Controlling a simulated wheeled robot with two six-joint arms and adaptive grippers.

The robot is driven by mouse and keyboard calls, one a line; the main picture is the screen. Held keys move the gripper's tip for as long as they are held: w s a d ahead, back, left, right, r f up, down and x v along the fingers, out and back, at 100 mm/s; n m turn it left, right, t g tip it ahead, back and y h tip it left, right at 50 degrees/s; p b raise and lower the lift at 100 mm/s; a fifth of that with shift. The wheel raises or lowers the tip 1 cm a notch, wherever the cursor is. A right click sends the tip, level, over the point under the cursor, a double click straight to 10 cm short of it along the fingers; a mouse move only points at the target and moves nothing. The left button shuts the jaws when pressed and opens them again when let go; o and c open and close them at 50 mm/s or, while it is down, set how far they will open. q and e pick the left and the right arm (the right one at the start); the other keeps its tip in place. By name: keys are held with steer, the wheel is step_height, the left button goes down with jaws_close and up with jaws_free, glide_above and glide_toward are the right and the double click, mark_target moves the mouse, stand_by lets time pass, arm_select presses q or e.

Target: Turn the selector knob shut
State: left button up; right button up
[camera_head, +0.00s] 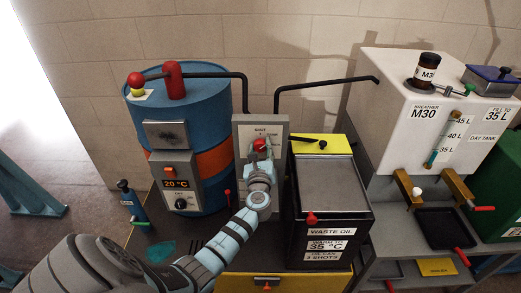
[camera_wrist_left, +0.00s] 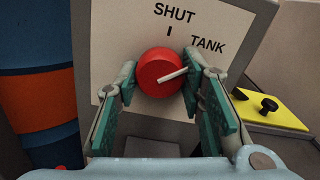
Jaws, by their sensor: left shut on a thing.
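The selector knob (camera_wrist_left: 155,68) is round and red with a white pointer line. In the left wrist view the pointer aims right and slightly up, below the word TANK and well clockwise of the tick under SHUT. The knob sits on a pale panel (camera_wrist_left: 120,20), which also shows in the head view (camera_head: 277,130). My left gripper (camera_wrist_left: 159,90) has its green-padded fingers on both sides of the knob and is shut on it. In the head view my left gripper (camera_head: 261,160) reaches up to the red knob (camera_head: 260,145). My right gripper is out of view.
A blue drum (camera_head: 205,90) with a 20 °C display stands left of the panel. A black waste oil box (camera_head: 325,205) with a yellow flap (camera_head: 335,145) stands close on the right. A white day tank (camera_head: 380,120) stands farther right. Black pipes run above the panel.

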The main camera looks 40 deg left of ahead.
arm_select(q)
steer(key=shift+n, duration=0.3)
steer(key=n+b, duration=0.2)
steer(key=n, duration=0.2)
steer(key=shift+f, duration=0.1)
steer(key=n+b, duration=0.2)
steer(key=n, duration=0.3)
stand_by(0.5)
steer(key=o, duration=1.1)
steer(key=shift+o, duration=0.2)
steer(key=shift+n, duration=0.3)
